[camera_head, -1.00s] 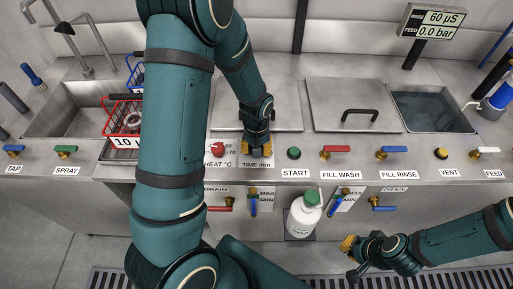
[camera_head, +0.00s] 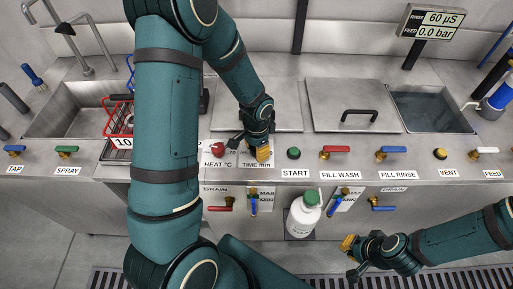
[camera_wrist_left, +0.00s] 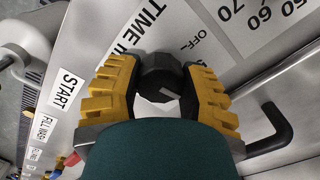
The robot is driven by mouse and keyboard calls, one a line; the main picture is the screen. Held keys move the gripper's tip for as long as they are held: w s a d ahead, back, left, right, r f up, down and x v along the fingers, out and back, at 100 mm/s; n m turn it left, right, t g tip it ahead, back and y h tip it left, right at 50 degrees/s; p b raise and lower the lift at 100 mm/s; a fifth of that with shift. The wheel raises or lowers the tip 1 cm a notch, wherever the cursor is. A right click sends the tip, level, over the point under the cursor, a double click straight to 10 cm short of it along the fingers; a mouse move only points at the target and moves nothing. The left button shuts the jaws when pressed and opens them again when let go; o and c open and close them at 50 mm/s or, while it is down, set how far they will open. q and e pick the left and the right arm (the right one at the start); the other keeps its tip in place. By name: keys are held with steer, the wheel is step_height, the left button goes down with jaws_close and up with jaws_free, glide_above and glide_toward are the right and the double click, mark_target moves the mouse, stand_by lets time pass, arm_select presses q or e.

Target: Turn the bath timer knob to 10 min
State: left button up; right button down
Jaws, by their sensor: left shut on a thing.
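The bath timer knob (camera_wrist_left: 158,76) is a dark round knob with a pale pointer mark, seen in the left wrist view beside the TIME min label (camera_wrist_left: 147,22) and an OFF mark. My left gripper (camera_wrist_left: 160,80) is shut on it, with one yellow ribbed finger on each side. In the head view the left gripper (camera_head: 262,153) hides the knob and most of its dial, so the pointer's setting cannot be read. My right gripper (camera_head: 350,258) hangs low in front of the cabinet, away from the knobs; its finger gap is unclear.
The red HEAT knob (camera_head: 218,149) is close left of my left gripper, and the green START button (camera_head: 293,153) is to its right. A lid handle (camera_head: 360,114) stands behind. A white bottle (camera_head: 302,218) stands below the panel.

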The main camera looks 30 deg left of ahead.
arm_select(q)
steer(key=shift+m, duration=0.6)
steer(key=shift+s, duration=0.1)
steer(key=o, duration=1.2)
step_height(320, 180, up, 12)
stand_by(0.3)
